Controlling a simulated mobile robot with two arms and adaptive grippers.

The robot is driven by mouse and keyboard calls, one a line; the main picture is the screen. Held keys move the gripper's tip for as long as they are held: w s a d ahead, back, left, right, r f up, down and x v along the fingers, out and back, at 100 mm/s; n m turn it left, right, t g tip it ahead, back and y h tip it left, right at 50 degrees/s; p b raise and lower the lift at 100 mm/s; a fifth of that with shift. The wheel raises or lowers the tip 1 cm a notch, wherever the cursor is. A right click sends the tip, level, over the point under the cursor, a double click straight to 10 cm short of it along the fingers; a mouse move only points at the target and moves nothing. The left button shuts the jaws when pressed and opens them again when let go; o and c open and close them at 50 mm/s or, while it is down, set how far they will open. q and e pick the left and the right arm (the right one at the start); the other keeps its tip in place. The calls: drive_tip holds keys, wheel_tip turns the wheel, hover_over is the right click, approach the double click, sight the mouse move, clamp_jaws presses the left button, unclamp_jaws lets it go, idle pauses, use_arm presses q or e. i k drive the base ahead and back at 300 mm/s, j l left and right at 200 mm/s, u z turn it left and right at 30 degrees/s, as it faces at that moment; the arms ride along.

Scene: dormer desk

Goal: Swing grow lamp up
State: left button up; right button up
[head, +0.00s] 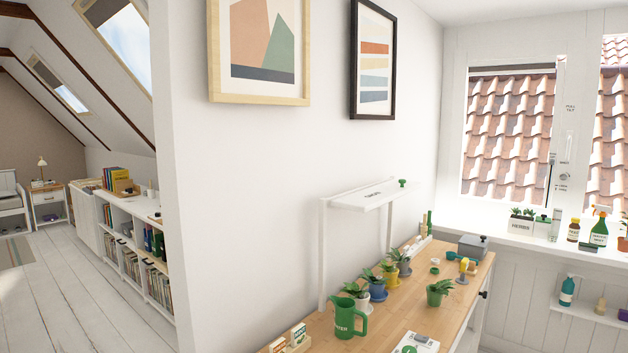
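The grow lamp (362,198) appears to be the white flat panel with dark lettering, held on a white post frame (322,260) above the wooden desk. The panel sticks out from the wall side, roughly level, over several potted plants. A green knob (403,183) sits at its right end. The panel's hinge is too small to make out. Neither of my grippers shows in the head view.
The wooden desk (408,316) holds a green watering can (346,315), a yellow potted plant (389,273), a green potted plant (438,292) and a grey box (473,246). The windowsill carries a herb planter (521,225) and bottles. Open floor (75,300) lies left.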

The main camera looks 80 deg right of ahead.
sight(364, 201)
drive_tip(key=k+l+u, duration=0.25)
drive_tip(key=u, duration=0.25)
drive_tip(key=k+l+u, duration=0.1)
drive_tip(key=k+u, duration=0.7)
drive_tip(key=u, duration=0.15)
drive_tip(key=k+j+u, duration=0.1)
drive_tip(key=k+u, duration=0.25)
drive_tip(key=u, duration=0.15)
